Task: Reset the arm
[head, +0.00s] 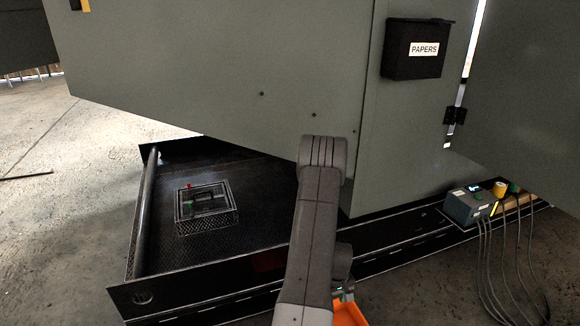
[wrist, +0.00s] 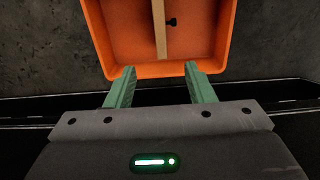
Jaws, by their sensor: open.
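My gripper (wrist: 160,88) shows in the wrist view with its two green fingers apart and nothing between them. The fingertips are at the near edge of an orange bin (wrist: 123,68); I cannot tell whether they touch it. In the head view my arm reaches down the middle of the picture, and the gripper is mostly hidden behind it. A corner of the orange bin (head: 348,314) shows at the bottom edge there.
A large grey enclosure (head: 215,60) with a black PAPERS box (head: 412,65) stands close behind my arm. A dark tray (head: 150,265) holds a small mesh box (head: 206,222) at left. A cabled grey device (head: 468,207) sits at right. Concrete floor (head: 60,240) is open at left.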

